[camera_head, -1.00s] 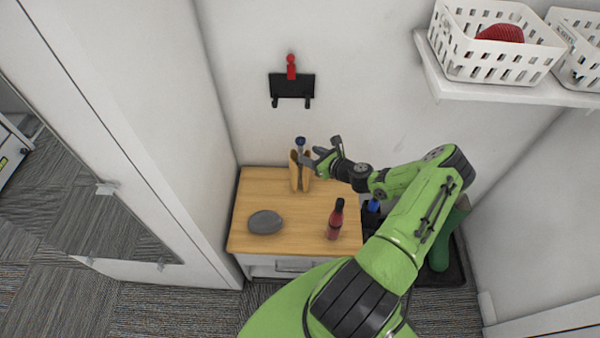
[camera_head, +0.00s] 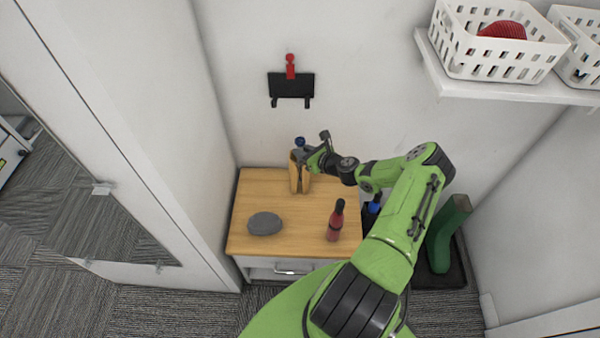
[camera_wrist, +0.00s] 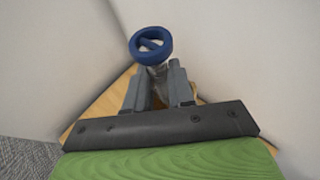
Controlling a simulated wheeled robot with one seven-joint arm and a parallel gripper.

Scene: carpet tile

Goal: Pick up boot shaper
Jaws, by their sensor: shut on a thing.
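The boot shaper has a tan split body (camera_head: 295,180) and a blue ring-shaped knob (camera_head: 300,142) on top. It stands upright at the back of the wooden cabinet top (camera_head: 275,195). My gripper (camera_head: 303,157) is at its upper part, just under the knob, and is shut on it. In the wrist view the blue knob (camera_wrist: 151,46) sits beyond the fingertips, with a metallic stem below it between the two grey fingers (camera_wrist: 155,82). The lower tan body is mostly hidden there by my gripper. I cannot tell whether its base touches the cabinet top.
A black holder with a blue-topped item (camera_head: 374,207) and green boot (camera_head: 447,235) are to the right. A wall hook (camera_head: 291,85) and basket shelf (camera_head: 520,88) are above.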

